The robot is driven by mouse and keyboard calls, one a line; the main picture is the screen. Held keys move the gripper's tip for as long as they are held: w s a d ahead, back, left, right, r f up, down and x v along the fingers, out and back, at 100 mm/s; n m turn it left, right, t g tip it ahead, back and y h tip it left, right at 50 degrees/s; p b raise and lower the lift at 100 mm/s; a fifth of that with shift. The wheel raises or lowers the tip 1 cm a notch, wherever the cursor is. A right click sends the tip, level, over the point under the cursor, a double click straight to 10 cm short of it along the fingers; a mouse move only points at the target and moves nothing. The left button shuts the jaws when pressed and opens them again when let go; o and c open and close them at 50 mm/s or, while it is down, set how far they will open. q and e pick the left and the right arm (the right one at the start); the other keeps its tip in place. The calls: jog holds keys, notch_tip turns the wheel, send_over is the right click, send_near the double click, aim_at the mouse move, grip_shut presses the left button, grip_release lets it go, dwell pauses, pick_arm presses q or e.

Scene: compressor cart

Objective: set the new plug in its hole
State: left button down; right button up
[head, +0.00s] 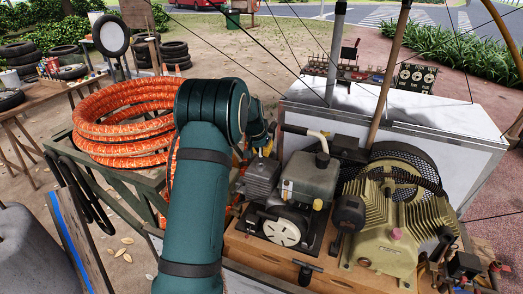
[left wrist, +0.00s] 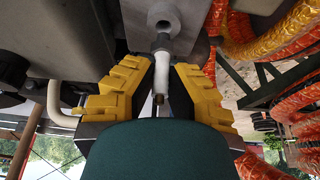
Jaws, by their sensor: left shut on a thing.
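The new plug (left wrist: 162,72), with a white body and metal ends, stands between the yellow-padded fingers of my left gripper (left wrist: 159,75) in the left wrist view. My left gripper is shut on it. The plug's far metal end is close to the round hole (left wrist: 163,17) in a grey metal block; I cannot tell whether it touches or has entered. In the head view my left arm hides the plug and hole, and only a little of the left gripper (head: 264,146) shows beside the small engine (head: 310,178). My right gripper is not in view.
A coil of orange hose (head: 125,122) lies left of my arm. A tan compressor (head: 390,235) with a black belt guard stands right of the engine. A pale cabinet (head: 430,130) stands behind, with a brown upright pole and thin cables nearby.

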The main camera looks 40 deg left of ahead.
aim_at(261, 156)
pick_arm(q)
jog(key=shift+f+b, duration=1.15)
jog(key=shift+f, duration=0.35)
jog(key=c, duration=0.6)
grip_release()
jog(key=shift+r, duration=0.1)
jog(key=shift+r+p, duration=2)
jog(key=shift+r, duration=1)
jog(key=shift+f, duration=0.15)
